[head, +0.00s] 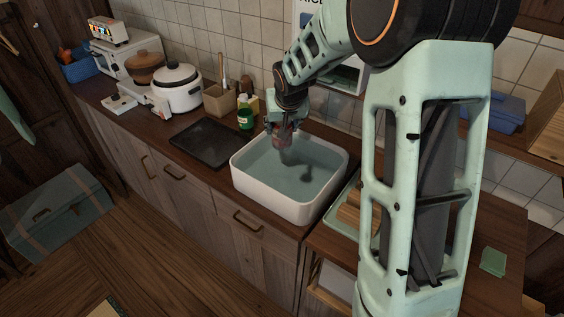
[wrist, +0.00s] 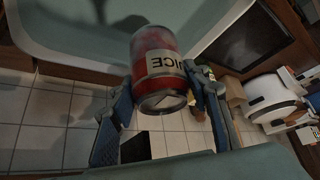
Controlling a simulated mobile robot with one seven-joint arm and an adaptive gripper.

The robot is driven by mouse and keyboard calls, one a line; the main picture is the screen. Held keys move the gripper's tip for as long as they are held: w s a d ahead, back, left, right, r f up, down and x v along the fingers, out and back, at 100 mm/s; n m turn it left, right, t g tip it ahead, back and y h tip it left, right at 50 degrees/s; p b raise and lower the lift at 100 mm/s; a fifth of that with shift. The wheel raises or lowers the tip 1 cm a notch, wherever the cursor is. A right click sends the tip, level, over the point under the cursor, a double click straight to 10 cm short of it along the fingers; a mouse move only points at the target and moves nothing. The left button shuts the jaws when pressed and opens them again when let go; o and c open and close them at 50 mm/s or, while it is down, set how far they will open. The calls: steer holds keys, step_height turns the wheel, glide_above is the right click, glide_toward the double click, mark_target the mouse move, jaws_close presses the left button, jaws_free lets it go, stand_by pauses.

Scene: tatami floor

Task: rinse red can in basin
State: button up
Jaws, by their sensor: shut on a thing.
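The red can (wrist: 158,72) has a pale label with dark letters ending in "ICE". It sits between the two fingers of my gripper (wrist: 160,100), which are shut on it. In the head view, the can (head: 283,133) is small and partly covered by my gripper (head: 282,126), over the back part of the basin. The white basin (head: 275,208) stands on the counter with bluish water (head: 300,180) in it. A dark shadow lies on the water. I cannot tell whether the can touches the water. The basin also shows in the wrist view (wrist: 75,60).
A black tray (head: 205,143) lies left of the basin. A green bottle (head: 245,114), a utensil holder (head: 220,98) and a white rice cooker (head: 177,90) stand along the tiled wall. A green tray (head: 343,207) is to the right, partly behind my arm.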

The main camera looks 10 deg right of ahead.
steer(key=shift+r+p, duration=1.25)
steer(key=shift+r, duration=0.75)
